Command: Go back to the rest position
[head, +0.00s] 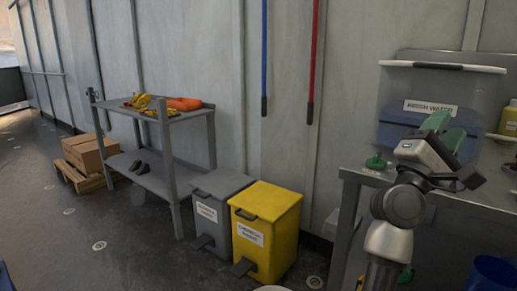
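My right gripper (446,130) is at the right of the head view, raised above the grey metal table (352,176). Its two green fingers point up and away, with a gap between them. I see nothing held in the gap. The fingers overlap the view of a clear bin labelled as wash water (393,107), with blue showing inside. I cannot tell whether they touch it. My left gripper is not in view.
A green knob-like item (375,162) lies near the table's left edge. A yellow bin (283,215) and a grey bin (208,218) stand left of the table. A shelf cart (175,180) and boxes (86,152) are farther left.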

